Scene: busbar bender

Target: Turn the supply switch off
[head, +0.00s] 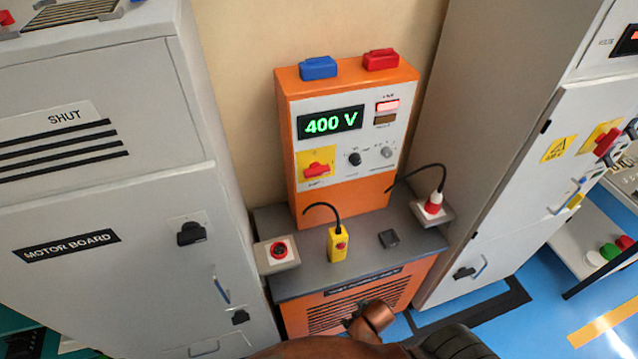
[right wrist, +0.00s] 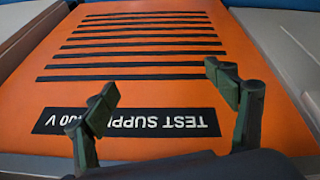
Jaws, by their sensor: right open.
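The supply switch (head: 317,169) is a red handle on a yellow plate, at the lower left of the orange test supply's face. Its handle looks roughly horizontal; the small label under it is too blurred to read. The display (head: 330,122) above it shows 400 V in green, and an indicator (head: 387,106) to its right is lit. My right gripper (right wrist: 165,88) is open and empty, in front of the slatted lower front panel (right wrist: 150,110) marked TEST SUPPLY. It is well below the switch. My left gripper is not in view.
A grey motor board cabinet (head: 100,190) flanks the left, another cabinet (head: 500,150) the right.

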